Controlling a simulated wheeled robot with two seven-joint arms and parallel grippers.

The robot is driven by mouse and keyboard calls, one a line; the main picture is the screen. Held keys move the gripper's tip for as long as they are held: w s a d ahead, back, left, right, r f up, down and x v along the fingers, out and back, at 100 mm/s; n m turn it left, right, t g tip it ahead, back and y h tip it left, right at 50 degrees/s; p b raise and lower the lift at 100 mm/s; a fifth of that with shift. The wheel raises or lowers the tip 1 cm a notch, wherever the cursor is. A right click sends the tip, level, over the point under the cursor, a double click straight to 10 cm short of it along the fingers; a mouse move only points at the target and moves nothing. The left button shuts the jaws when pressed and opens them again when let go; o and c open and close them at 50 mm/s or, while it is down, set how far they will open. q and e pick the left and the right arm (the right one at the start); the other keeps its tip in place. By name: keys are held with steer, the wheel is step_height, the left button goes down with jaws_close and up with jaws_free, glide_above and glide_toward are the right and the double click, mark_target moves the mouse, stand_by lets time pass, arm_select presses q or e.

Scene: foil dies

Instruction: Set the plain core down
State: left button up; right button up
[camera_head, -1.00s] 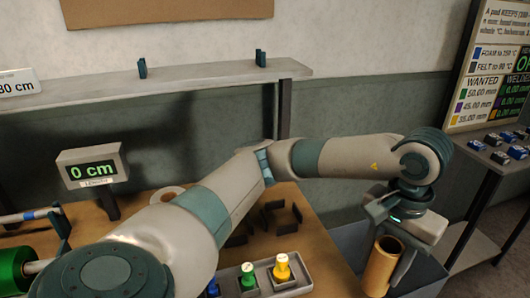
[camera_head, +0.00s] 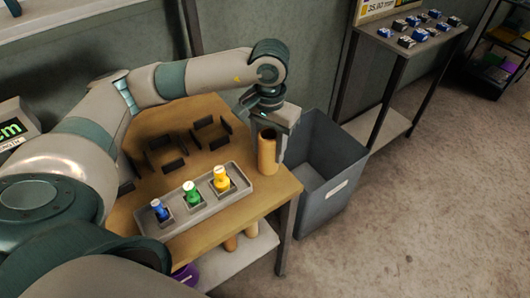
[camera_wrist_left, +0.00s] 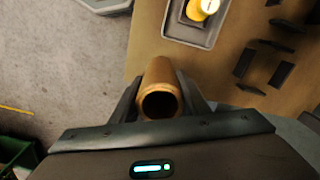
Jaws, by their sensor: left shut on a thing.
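The plain core (camera_head: 267,153) is a brown cardboard tube, held upright near the table's right front corner in the head view. My left gripper (camera_head: 270,135) is shut on it, with a finger on either side. In the left wrist view the core (camera_wrist_left: 160,103) shows its open end between the fingers (camera_wrist_left: 160,95). I cannot tell whether its lower end touches the wooden table (camera_head: 180,130). My right gripper is not in view.
A grey tray (camera_head: 238,196) with blue, green and yellow plugs lies left of the core. Dark upright holders (camera_head: 160,158) stand behind it. A grey bin (camera_head: 325,205) stands just right of the table. More brown tubes (camera_head: 231,243) show on the lower shelf.

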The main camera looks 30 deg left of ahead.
mark_target(265, 159)
arm_select(q)
steer(key=shift+a+f, duration=0.35)
steer(key=shift+a, duration=0.2)
steer(key=shift+w, duration=0.1)
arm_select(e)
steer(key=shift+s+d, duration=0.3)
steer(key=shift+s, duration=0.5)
arm_select(q)
steer(key=shift+f+p, duration=0.4)
steer(key=shift+f, duration=0.05)
step_height(265, 159, down, 2)
steer(key=shift+p, duration=0.55)
steer(key=shift+f, duration=0.55)
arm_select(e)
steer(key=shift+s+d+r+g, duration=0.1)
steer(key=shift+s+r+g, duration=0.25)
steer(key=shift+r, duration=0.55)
arm_select(q)
steer(key=shift+f, duration=0.15)
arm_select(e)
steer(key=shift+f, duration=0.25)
